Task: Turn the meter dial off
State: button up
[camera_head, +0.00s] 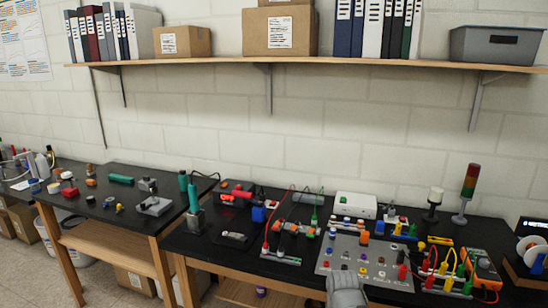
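The meter (482,268) is an orange handheld multimeter with a dark face. It lies on the black bench top at the right, beside a row of coloured plugs and leads. Its dial is too small to read, so I cannot tell its setting. A grey part of my own arm shows at the bottom edge, in front of the grey panel and left of the meter. No gripper fingers can be made out.
Left of the meter, yellow, red and green leads (443,262) rise from connectors. A grey panel (338,262) with coloured knobs lies further left. A red-green signal tower (467,190) stands behind. Cable spools (533,250) stand close on the right. A shelf (330,62) runs above.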

aim_at(484, 263)
jog(key=k, duration=1.35)
jog(key=z, duration=0.2)
jog(key=i, duration=0.95)
jog(key=z, duration=0.75)
jog(key=i, duration=0.8)
jog(key=z, duration=0.15)
